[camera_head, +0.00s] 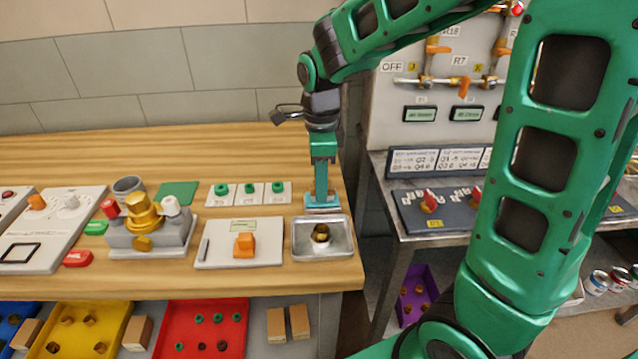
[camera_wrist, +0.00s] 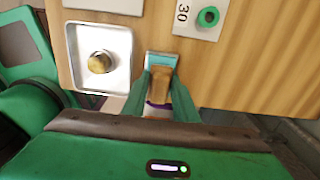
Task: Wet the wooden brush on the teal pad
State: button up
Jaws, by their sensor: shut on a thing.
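My gripper (camera_head: 321,186) points straight down at the right end of the wooden bench, just behind the metal tray. In the wrist view its green fingers (camera_wrist: 163,92) are shut on the wooden brush (camera_wrist: 161,84), a small brown block. The teal pad (camera_wrist: 163,58) shows right at the brush's end; it also shows under my fingertips in the head view (camera_head: 322,202). The brush is hidden by my fingers in the head view. I cannot tell whether its tip touches the pad or hangs just above it.
The metal tray (camera_head: 323,253) beside the pad holds a brass part (camera_head: 320,233). A white board with an orange block (camera_head: 244,244) and cards with green rings (camera_head: 250,190) lie to the left. A brass valve (camera_head: 145,215) stands further left. The bench edge is close on the right.

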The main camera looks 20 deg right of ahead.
jog(key=shift+r, duration=3.45)
jog(key=shift+s, duration=0.1)
